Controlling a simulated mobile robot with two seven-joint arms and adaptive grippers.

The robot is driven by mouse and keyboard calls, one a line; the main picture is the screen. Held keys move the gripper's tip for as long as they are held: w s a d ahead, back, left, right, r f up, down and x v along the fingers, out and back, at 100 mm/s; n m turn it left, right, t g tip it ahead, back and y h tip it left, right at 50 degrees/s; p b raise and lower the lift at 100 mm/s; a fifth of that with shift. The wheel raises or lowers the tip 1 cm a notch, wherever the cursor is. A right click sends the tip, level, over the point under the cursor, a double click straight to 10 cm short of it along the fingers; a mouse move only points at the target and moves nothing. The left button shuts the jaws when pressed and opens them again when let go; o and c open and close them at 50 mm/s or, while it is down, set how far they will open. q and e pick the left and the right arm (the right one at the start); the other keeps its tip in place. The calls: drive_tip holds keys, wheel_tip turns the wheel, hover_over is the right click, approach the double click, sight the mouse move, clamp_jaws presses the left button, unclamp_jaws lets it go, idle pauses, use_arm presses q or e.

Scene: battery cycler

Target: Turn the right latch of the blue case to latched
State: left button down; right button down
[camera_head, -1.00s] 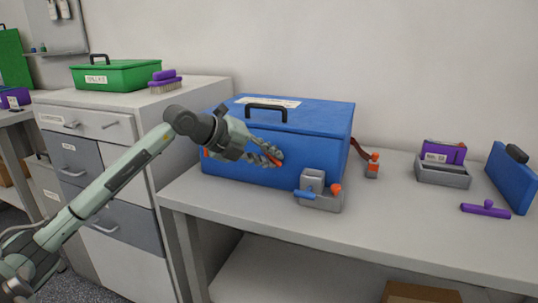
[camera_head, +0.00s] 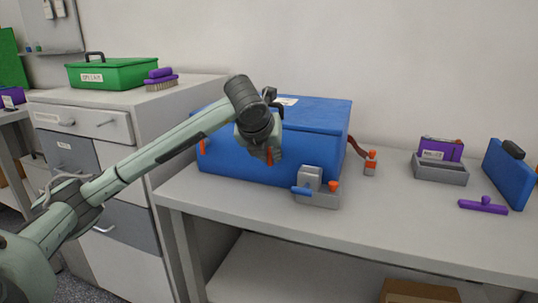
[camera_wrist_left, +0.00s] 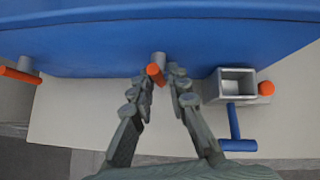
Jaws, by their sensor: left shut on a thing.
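The blue case (camera_head: 315,145) stands closed on the grey bench, with a black handle on its lid partly hidden by my wrist. My left gripper (camera_head: 264,152) is at its front face, shut on the right latch (camera_head: 269,156). In the left wrist view, the gripper's fingertips (camera_wrist_left: 163,80) lie on either side of the orange right latch (camera_wrist_left: 155,74). In the head view, the latch's visible orange part looks roughly upright; my wrist hides the rest. The orange left latch (camera_head: 202,147) is clear of the gripper. My right gripper is out of view.
A grey block fixture (camera_head: 317,199) with a blue lever and orange knob stands close to the case's front right. An orange-topped part (camera_head: 370,162), a grey tray (camera_head: 440,174) and a purple tool (camera_head: 483,206) lie farther right.

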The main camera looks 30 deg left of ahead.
use_arm(q)
drive_tip(key=shift+a+y, duration=0.15)
drive_tip(key=shift+y, duration=0.25)
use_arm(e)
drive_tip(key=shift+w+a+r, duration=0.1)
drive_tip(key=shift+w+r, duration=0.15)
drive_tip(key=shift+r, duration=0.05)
use_arm(q)
drive_tip(key=c, duration=1.6)
unclamp_jaws()
drive_tip(key=shift+s+a, duration=0.1)
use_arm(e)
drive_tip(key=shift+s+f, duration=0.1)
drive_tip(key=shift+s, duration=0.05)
use_arm(q)
drive_tip(key=shift+s+d+r, duration=0.1)
drive_tip(key=shift+d+r, duration=0.1)
drive_tip(key=shift+d, duration=0.05)
drive_tip(key=v, duration=1.1)
drive_tip(key=shift+s+r, duration=0.15)
drive_tip(key=shift+s, duration=0.1)
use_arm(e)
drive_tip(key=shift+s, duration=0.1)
